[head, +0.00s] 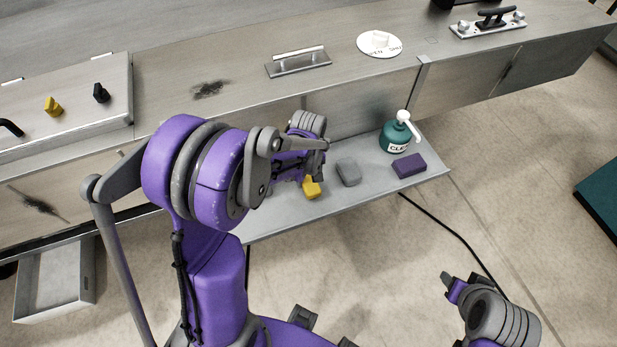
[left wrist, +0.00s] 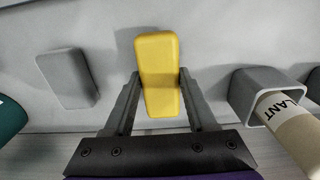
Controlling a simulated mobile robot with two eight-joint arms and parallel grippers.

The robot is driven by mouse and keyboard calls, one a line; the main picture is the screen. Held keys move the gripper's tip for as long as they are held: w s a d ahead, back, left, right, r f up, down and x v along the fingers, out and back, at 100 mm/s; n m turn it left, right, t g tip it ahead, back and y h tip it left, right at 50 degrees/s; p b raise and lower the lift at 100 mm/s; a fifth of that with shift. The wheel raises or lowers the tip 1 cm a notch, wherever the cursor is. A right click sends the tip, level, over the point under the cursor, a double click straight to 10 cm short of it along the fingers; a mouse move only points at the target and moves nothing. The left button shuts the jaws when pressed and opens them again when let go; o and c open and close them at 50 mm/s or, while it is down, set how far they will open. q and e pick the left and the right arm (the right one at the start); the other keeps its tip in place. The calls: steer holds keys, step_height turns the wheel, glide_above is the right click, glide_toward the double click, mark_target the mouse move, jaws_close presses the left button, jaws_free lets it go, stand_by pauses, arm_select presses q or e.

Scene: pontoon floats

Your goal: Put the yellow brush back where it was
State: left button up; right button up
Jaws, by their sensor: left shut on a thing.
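The yellow brush (head: 312,188) is a small yellow block at the left part of the grey shelf (head: 283,222). It also shows in the left wrist view (left wrist: 158,62), between the two fingers. My left gripper (left wrist: 158,88) is shut on it, with a finger along each side. In the head view my left arm hides much of the left gripper (head: 309,176) and part of the brush. I cannot tell if the brush touches the shelf. My right gripper (head: 455,287) is at lower right, away from the shelf; its jaw opening is unclear.
On the shelf, rightward, are a grey block (head: 348,172), a teal pump bottle (head: 396,138) and a purple block (head: 409,165). A grey bin (head: 55,285) stands lower left.

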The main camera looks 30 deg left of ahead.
arm_select(q)
steer(key=o, duration=1.2)
steer(key=shift+w, duration=0.1)
step_height(320, 180, up, 12)
steer(key=p, duration=0.1)
steer(key=s+d+r+m+t, duration=0.2)
steer(key=s+d+m+t, duration=0.4)
steer(key=s+m, duration=0.4)
steer(key=s, duration=0.3)
steer(key=shift+d, duration=0.4)
arm_select(e)
steer(key=shift+w+r, duration=0.45)
steer(key=shift+r, duration=0.35)
